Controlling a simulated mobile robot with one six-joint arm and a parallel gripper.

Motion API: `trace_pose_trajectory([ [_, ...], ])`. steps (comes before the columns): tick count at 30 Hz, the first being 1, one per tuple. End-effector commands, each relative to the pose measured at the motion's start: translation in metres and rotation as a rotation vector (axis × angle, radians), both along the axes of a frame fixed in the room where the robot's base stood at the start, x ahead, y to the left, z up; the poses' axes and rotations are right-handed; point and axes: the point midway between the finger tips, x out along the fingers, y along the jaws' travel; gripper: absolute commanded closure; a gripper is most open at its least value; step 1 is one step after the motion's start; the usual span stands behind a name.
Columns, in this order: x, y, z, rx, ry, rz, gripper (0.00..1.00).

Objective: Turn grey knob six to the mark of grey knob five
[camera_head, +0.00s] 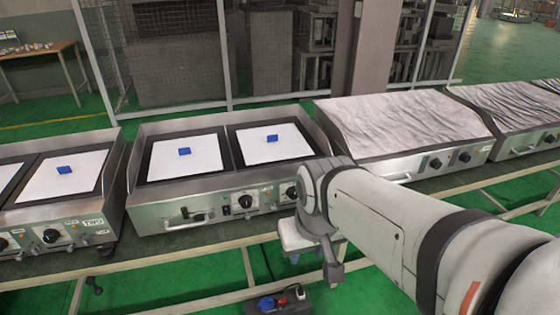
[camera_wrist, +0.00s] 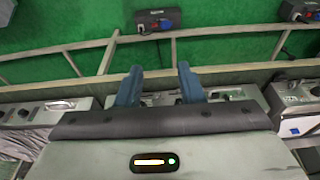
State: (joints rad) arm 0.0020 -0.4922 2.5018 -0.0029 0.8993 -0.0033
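Grey appliances with dark front knobs stand in a row in the head view. The middle one has two knobs in sight, a left knob (camera_head: 245,201) and a right knob (camera_head: 291,192) close beside my arm. More knobs show on the left unit (camera_head: 50,236) and right unit (camera_head: 464,157). I cannot read which are knobs five and six. In the wrist view my gripper (camera_wrist: 158,85) has two blue fingers apart, with nothing seen between them. A panel with small dark knobs (camera_wrist: 237,92) lies behind the fingers. In the head view my arm hides the panel's right end.
A table rail (camera_head: 170,269) runs along the front of the appliances. A dark socket box (camera_head: 283,303) with blue and red parts sits low in front. Blue blocks (camera_head: 185,151) lie on white plates.

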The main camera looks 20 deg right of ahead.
Motion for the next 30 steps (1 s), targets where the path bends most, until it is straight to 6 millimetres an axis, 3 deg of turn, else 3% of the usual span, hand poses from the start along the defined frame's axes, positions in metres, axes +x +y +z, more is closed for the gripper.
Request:
trace_pose_trajectory([
  [8,0.001,-0.001,-0.001,-0.001,-0.003,-0.001,0.65],
  [11,0.016,-0.005,-0.010,-0.011,-0.029,-0.012,0.65],
  [14,0.050,-0.023,-0.029,-0.036,-0.096,-0.039,0.65],
  [17,0.103,-0.044,-0.055,-0.070,-0.206,-0.064,0.65],
  [24,0.233,-0.106,-0.128,-0.138,-0.517,-0.078,0.65],
  [30,0.316,-0.154,-0.199,-0.139,-0.774,-0.052,0.65],
])
